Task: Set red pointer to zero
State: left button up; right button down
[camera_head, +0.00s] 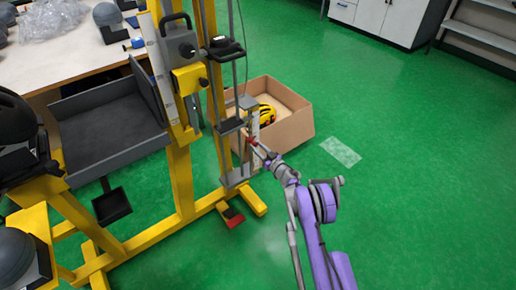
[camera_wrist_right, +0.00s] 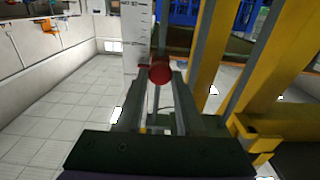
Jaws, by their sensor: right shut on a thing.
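The red pointer (camera_head: 250,140) is on the lower part of the drop tower, beside a white scale strip (camera_head: 255,124). In the right wrist view the pointer's round red knob (camera_wrist_right: 160,72) sits between my fingertips, with a thin red arm reaching left to the white ruler (camera_wrist_right: 137,35). My right gripper (camera_head: 257,150) comes from the lower right and is shut on the pointer's knob; the fingers also show in the wrist view (camera_wrist_right: 158,85). The scale's numbers are too small to read for certain. My left gripper is not in view.
The yellow tower frame (camera_head: 180,180) stands left of my arm. A cardboard box (camera_head: 292,128) with a yellow helmet (camera_head: 266,114) is behind the pointer. A red pedal (camera_head: 233,217) lies at the tower's foot.

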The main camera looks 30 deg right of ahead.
notch_tip(320, 180, up, 12)
jog(key=p, duration=0.1)
jog(key=shift+r, duration=0.15)
dwell(0.3)
jog(key=c, duration=0.5)
grip_release()
jog(key=shift+r, duration=0.1)
jog(key=shift+c, duration=0.2)
jog(key=s, duration=1)
jog(key=shift+s+d+p, duration=0.4)
jog(key=shift+d+p, duration=0.05)
